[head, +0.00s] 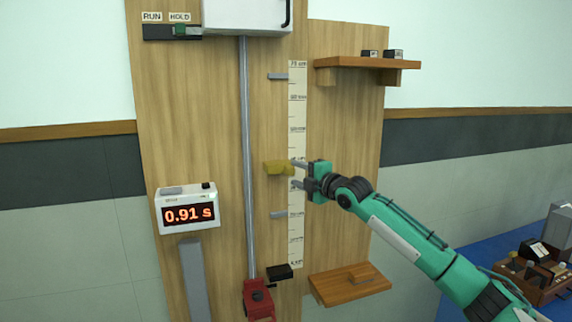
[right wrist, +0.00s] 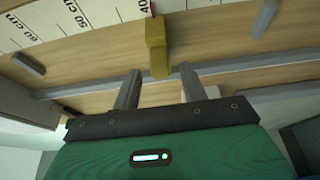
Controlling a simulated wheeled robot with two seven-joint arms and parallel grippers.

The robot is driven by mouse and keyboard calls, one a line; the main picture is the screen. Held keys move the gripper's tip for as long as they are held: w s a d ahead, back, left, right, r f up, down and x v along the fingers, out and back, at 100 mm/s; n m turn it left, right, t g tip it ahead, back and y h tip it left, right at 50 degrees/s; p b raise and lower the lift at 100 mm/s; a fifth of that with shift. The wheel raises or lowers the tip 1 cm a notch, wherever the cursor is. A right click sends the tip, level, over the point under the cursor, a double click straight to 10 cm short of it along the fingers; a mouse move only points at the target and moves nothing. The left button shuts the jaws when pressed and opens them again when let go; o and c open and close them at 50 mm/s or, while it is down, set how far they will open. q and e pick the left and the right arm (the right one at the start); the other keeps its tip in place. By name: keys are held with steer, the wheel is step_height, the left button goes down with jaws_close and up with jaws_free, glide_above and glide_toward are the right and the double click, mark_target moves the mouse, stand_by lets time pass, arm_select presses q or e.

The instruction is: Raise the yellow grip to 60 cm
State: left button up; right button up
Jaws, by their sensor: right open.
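The yellow grip (head: 278,168) sits beside the vertical scale (head: 297,112) on the wooden board, about level with its 40 cm mark. In the right wrist view the grip (right wrist: 157,45) is next to the 40 cm label, with a small red tip at its scale end. My right gripper (head: 297,174) is open, just right of the grip. In the wrist view its two fingers (right wrist: 160,75) stand apart, with the near end of the grip at the gap between their tips. I cannot tell whether they touch it. My left gripper is not in view.
A vertical metal rod (head: 245,130) runs left of the scale. Grey pegs (head: 278,76) stick out beside the scale above and below the grip. A timer (head: 187,209) reads 0.91 s. Wooden shelves (head: 350,64) jut out at upper and lower right; a red clamp (head: 258,298) sits at the rod's foot.

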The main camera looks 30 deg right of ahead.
mark_target(284, 169)
steer(key=w, duration=0.1)
steer(key=w+p, duration=0.1)
steer(key=w, duration=0.1)
steer(key=w+p, duration=0.1)
steer(key=shift+w+a+r, duration=0.1)
steer(key=shift+w+a, duration=0.3)
steer(key=shift+w, duration=0.4)
jaws_close()
